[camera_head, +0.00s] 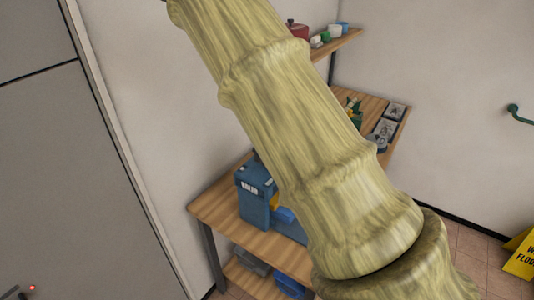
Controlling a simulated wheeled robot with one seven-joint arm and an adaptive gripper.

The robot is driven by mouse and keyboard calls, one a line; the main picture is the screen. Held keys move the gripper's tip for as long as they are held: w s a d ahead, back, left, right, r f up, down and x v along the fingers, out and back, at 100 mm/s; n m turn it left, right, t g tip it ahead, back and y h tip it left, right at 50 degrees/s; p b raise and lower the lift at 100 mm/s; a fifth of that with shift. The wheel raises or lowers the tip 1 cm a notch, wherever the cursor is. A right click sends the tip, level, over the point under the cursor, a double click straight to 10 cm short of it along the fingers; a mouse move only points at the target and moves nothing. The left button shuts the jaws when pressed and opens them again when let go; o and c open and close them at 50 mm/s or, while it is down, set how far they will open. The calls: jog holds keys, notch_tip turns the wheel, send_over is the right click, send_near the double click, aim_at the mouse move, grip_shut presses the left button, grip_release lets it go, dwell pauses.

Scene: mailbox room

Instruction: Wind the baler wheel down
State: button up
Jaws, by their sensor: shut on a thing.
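No baler wheel can be made out in the head view. A blue machine (252,200) with a pale label and a bit of yellow stands on a wooden bench, partly hidden behind my large, pale, ribbed arm link. I cannot tell whether it is the baler. My gripper is not in view, so what it holds and where it is cannot be seen.
The wooden bench (211,210) stands along the wall, with bins on its lower shelf. A wall shelf (345,40) holds small items. Grey trays (395,111) lie at the bench's far end. A yellow floor sign (522,258) and green wall fitting (520,117) are at right.

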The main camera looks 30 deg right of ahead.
jog(key=shift+m, duration=0.3)
dwell(0.4)
jog(key=o, duration=1)
jog(key=shift+r, duration=0.1)
notch_tip(320, 180, up, 12)
jog(key=shift+f, duration=0.1)
